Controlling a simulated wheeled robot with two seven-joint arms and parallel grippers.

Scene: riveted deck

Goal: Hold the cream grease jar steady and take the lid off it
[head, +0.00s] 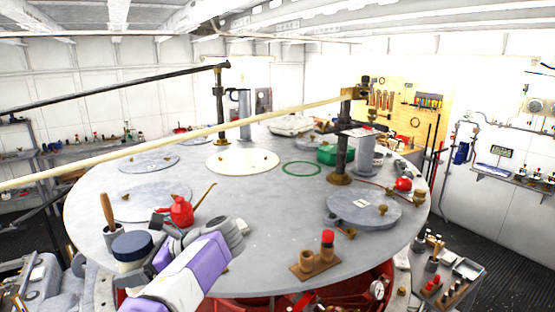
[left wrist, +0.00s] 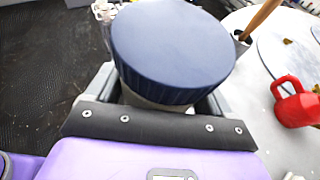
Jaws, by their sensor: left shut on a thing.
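The cream grease jar (head: 127,266) is at the left front edge of the round grey deck, with its dark blue ribbed lid (head: 132,245) on top. In the left wrist view the lid (left wrist: 172,50) fills the upper middle, and only a narrow strip of the cream jar (left wrist: 150,101) shows below it. My left gripper (head: 145,262) is shut on the jar, its fingers on either side below the lid. The lid hides most of the grip and the jar body. My right gripper is not in either view.
A red oil can (head: 181,211) and a wooden-handled brush (head: 108,213) stand close behind the jar. A wooden block (head: 315,262) with a brown cup and a red-capped cylinder lies to the right. A long pale pole (head: 180,137) crosses above the deck. The deck's middle is largely clear.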

